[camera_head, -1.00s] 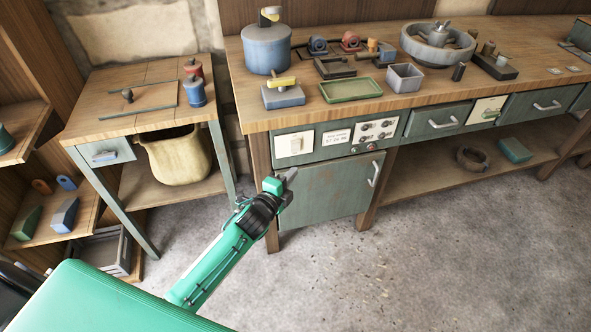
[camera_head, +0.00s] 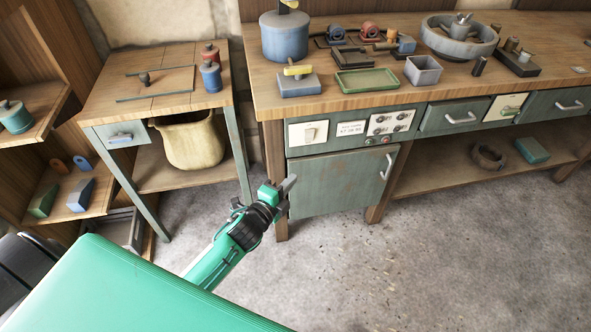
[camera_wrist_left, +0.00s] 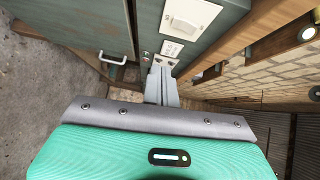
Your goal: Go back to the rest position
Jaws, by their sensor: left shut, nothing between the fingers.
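My left gripper (camera_head: 288,184) reaches out over the floor in front of the bench cabinet in the head view. Its fingers are shut with nothing between them. The left wrist view shows the closed fingers (camera_wrist_left: 161,84) pointing toward the cabinet front and its panel, with no object held. My right gripper is in neither view.
The workbench (camera_head: 262,98) carries a blue pot (camera_head: 287,38), a green tray (camera_head: 370,81) and a grey bowl (camera_head: 460,38). Its cabinet door (camera_head: 335,180) is close behind my gripper. A side table (camera_head: 100,110) and shelves stand left. Floor (camera_head: 440,260) is clear at right.

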